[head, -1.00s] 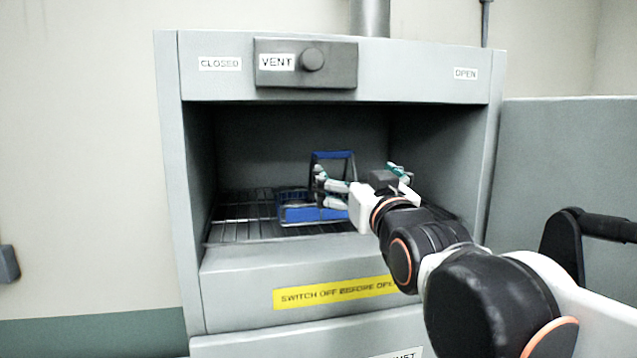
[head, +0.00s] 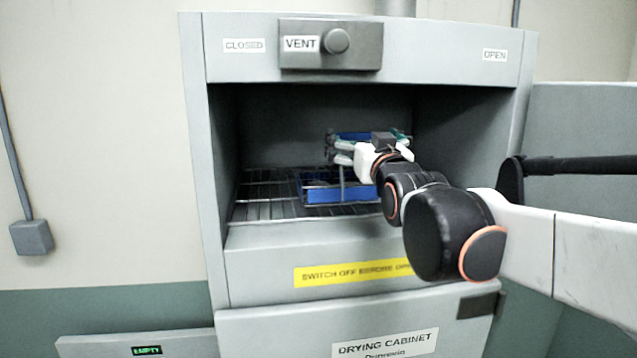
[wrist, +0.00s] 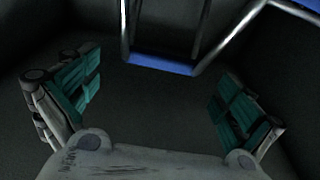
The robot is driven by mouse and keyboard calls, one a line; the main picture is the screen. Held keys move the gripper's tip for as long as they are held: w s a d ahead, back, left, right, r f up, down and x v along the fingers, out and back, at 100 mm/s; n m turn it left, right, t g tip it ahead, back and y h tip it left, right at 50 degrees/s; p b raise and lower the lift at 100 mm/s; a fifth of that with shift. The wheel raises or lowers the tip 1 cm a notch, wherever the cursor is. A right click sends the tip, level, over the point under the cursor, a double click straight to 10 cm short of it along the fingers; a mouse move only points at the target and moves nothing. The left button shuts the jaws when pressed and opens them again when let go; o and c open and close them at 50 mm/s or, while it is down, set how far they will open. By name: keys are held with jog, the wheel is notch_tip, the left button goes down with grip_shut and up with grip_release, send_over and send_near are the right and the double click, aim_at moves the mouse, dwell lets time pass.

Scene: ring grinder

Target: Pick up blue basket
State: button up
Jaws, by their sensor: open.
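The blue basket (head: 338,195) sits on the wire rack inside the open drying cabinet, with a raised handle whose blue top bar (head: 356,136) stands above it. My gripper (head: 335,150) is inside the cabinet at the handle, partly covering it. In the wrist view, the teal-padded fingers of my gripper (wrist: 152,98) are spread wide with nothing between them. A blue bar with metal rods of the basket (wrist: 160,64) shows beyond the fingers at the top. Whether the fingers touch the handle I cannot tell. My forearm hides the basket's right part.
The wire rack (head: 265,198) has bare room left of the basket. The cabinet's walls and top panel (head: 430,60) frame the opening closely. The cabinet door (head: 580,125) stands open on the right. A panel marked EMPTY (head: 105,348) is at lower left.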

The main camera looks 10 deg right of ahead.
aim_at(357, 137)
jog(key=shift+w+r+p, duration=0.2)
jog(key=shift+w+p, duration=0.3)
jog(key=shift+w, duration=1.85)
jog(key=c, duration=1.8)
